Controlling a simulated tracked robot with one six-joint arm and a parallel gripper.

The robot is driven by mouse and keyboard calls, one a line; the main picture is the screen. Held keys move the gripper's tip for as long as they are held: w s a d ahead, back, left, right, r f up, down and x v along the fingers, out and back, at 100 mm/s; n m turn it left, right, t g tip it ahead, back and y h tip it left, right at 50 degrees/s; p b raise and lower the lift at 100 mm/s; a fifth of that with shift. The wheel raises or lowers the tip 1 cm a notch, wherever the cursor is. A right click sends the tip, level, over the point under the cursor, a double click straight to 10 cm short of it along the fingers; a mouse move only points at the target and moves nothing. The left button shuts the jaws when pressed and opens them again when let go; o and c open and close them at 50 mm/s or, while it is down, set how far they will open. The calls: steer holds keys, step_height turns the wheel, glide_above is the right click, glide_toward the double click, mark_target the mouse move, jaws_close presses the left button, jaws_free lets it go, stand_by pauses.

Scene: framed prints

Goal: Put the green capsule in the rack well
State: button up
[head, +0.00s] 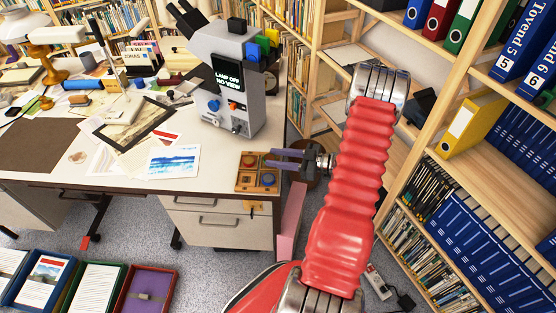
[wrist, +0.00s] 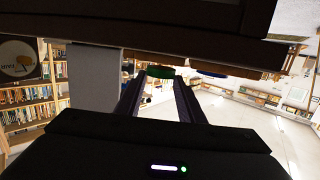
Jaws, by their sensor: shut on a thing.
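A small wooden rack (head: 243,182) with square wells sits at the right front corner of the desk. A red capsule (head: 250,160) stands in its upper left well and a blue one (head: 268,180) in its lower right well. My gripper (head: 272,158) reaches in from the right, its purple fingers over the upper right of the rack. In the wrist view, the fingers are shut on the green capsule (wrist: 160,71). The head view does not show the capsule clearly; the fingers hide that well. I cannot tell whether the capsule touches the rack.
A microscope (head: 236,80) with coloured blocks on top stands just behind the rack. Papers, a print (head: 172,161) and a dark mat (head: 40,145) lie to the left on the desk. Shelves of binders (head: 455,135) stand right of my arm. Framed prints (head: 95,285) are below at left.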

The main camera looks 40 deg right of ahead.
steer(key=shift+f, duration=0.7)
steer(key=o, duration=1)
steer(key=shift+f, duration=0.1)
steer(key=shift+o, duration=0.2)
steer(key=v, duration=1.2)
